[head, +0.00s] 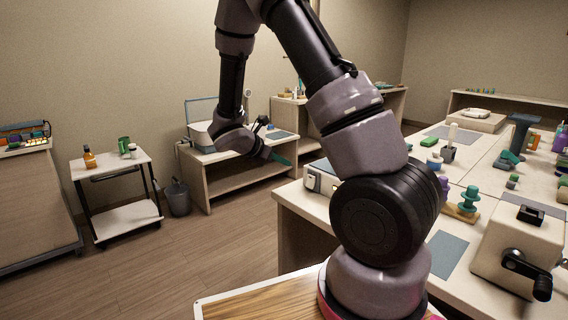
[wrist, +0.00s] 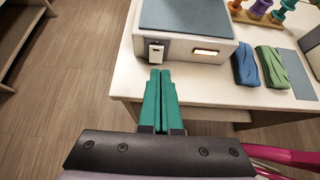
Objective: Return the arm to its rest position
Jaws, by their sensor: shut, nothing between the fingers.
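My gripper (head: 277,156) hangs in the air at the middle of the head view, with my arm bent above it. Its two green fingers also show in the wrist view (wrist: 161,88), lying side by side, shut and with nothing between them. A pale box with a grey top and a small lit orange window (wrist: 206,52) stands on the table edge beyond the fingertips in the wrist view. The box shows partly in the head view (head: 318,179), with my arm covering its right part.
The right-hand worktable (head: 290,205) holds many small items, including a crank machine (head: 515,245). Blue (wrist: 245,65) and green (wrist: 271,67) wrapped pieces lie beside the box. A cart (head: 125,216) and a grey bin (head: 177,198) stand left. Open floor lies between.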

